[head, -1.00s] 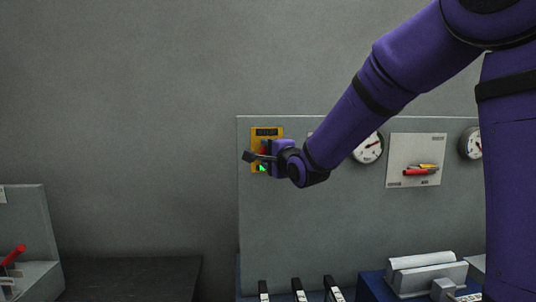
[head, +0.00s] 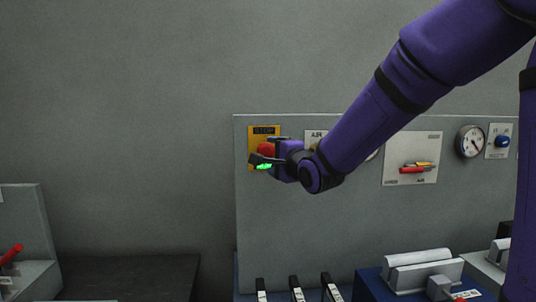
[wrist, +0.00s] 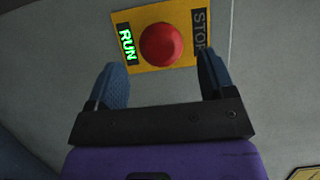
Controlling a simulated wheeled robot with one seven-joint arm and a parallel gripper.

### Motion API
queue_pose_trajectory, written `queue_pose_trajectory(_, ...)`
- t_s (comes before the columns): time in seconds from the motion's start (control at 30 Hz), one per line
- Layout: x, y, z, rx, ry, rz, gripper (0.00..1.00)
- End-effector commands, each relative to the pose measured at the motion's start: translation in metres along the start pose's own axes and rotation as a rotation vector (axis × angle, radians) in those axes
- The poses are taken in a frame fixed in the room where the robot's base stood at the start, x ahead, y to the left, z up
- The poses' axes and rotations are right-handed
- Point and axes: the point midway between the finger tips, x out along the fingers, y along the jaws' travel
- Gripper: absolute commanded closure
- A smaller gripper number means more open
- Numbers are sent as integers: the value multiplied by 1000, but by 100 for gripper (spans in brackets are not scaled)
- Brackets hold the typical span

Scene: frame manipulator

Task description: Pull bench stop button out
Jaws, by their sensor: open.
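The bench stop button is a red round knob (wrist: 161,45) on a yellow plate (head: 254,134) at the upper left of the grey panel. In the head view the red knob (head: 266,149) shows just left of my gripper (head: 262,161). The plate has a dark STOP label and a green lit RUN label (wrist: 127,43). In the wrist view my gripper (wrist: 161,80) is open, with one blue-padded finger on each side below the knob. Nothing is between the fingers, and the knob sits just beyond their tips. Whether any finger touches the plate cannot be told.
Several black levers (head: 296,284) stand below. The panel under the button is bare.

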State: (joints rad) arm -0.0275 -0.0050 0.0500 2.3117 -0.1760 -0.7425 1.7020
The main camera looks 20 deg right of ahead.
Motion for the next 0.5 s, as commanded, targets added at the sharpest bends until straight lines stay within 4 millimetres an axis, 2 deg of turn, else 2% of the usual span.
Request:
queue_pose_trajectory(0.03,-11,-1,0,-1,0,-1,24)
queue_pose_trajectory(0.2,-38,0,0,-2,0,-1,24)
queue_pose_trajectory(0.5,-59,1,1,-1,-2,1,24)
